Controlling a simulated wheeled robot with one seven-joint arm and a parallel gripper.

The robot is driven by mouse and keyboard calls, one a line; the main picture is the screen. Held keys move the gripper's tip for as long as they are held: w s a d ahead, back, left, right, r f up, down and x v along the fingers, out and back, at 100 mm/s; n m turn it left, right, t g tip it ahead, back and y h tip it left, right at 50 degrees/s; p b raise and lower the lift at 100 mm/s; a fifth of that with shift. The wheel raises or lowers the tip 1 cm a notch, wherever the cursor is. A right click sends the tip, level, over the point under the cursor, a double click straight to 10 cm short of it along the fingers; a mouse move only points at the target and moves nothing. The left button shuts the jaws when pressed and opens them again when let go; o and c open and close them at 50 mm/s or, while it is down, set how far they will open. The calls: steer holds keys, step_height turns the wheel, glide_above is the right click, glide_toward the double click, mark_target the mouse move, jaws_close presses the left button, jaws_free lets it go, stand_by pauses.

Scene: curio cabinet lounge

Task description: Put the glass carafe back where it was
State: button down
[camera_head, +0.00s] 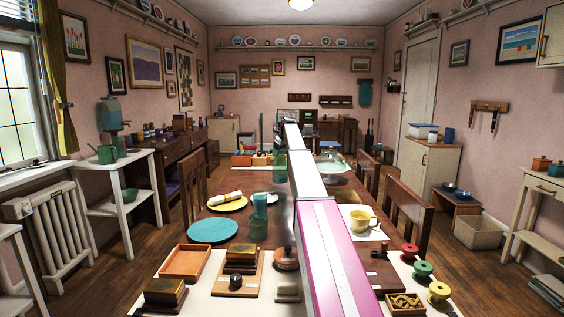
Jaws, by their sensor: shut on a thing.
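My arm reaches out over the long table (222,262) and hides much of its middle. My gripper (281,147) is at the far end of the arm, small and mostly hidden by it. A blue-green glass vessel, apparently the glass carafe (279,168), shows upright just left of the arm's far part, below the gripper. My gripper appears shut on it. The arm covers its right side, and whether its base touches the table cannot be told.
Left of the arm stand a teal plate (212,230), a yellow plate (228,204), a teal glass (260,200) and an orange tray (186,262). On the right are a yellow cup (361,221), several spools (422,270) and a glass dome (334,160). Chairs (408,212) flank the table.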

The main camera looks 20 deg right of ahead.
mark_target(282, 160)
steer(key=shift+w+d+f, duration=0.15)
steer(key=shift+d+f, duration=0.1)
steer(key=shift+d, duration=0.15)
steer(key=shift+f, duration=2.1)
steer(key=shift+c, duration=0.4)
jaws_free()
steer(key=v, duration=1.2)
